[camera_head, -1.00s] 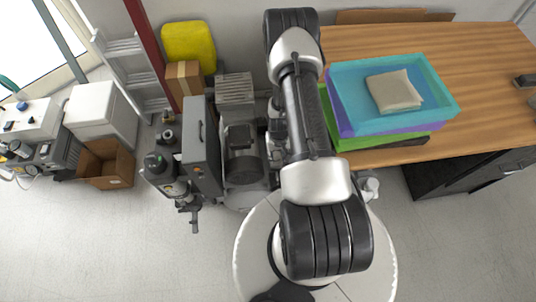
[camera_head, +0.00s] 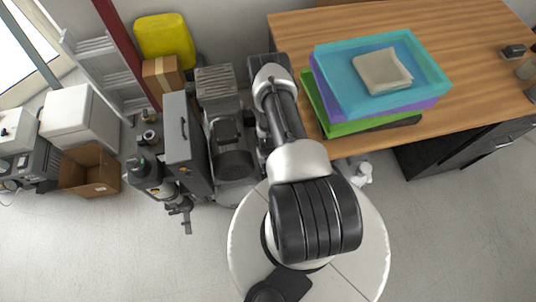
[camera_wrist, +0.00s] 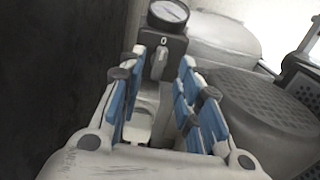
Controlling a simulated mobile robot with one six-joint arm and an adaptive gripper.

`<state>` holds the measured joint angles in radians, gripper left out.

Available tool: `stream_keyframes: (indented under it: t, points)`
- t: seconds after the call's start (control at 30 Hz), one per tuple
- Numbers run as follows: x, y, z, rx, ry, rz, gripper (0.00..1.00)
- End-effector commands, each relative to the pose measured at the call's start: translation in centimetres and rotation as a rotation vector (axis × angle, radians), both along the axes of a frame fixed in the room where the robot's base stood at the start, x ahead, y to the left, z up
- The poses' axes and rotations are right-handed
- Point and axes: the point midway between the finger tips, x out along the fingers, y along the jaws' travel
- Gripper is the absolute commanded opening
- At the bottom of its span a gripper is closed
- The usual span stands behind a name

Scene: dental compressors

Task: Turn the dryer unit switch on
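In the wrist view, a dark switch box carries a light grey switch knob (camera_wrist: 160,62) with a white "0" mark above it. The knob stands roughly upright below that mark. A round pressure gauge (camera_wrist: 169,12) sits on top of the box. My gripper (camera_wrist: 161,72) is open, with blue-padded fingers to the left and right of the knob. I see nothing held between them. Whether either fingertip touches the knob cannot be told. In the head view my arm hides the gripper, and the switch cannot be made out.
In the wrist view, a dark panel (camera_wrist: 60,70) fills the left, and a rounded grey housing (camera_wrist: 262,105) stands close on the right. In the head view, compressor equipment (camera_head: 228,130) stands left of my arm. A wooden table (camera_head: 460,50) with stacked trays (camera_head: 335,85) is right.

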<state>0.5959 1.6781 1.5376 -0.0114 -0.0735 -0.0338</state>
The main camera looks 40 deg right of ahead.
Motion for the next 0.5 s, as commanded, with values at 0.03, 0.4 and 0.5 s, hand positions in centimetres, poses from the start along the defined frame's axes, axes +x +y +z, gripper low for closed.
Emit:
stream_keyframes:
  t: [0.03,0.4,0.5]
  points:
    - [-0.1,0.0,-1.2,0.001,0.001,0.0,0.32]
    - [0.0,0.0,-3.7,0.0,0.0,0.0,0.32]
    - [0.0,0.0,-3.7,0.0,0.0,0.0,0.32]
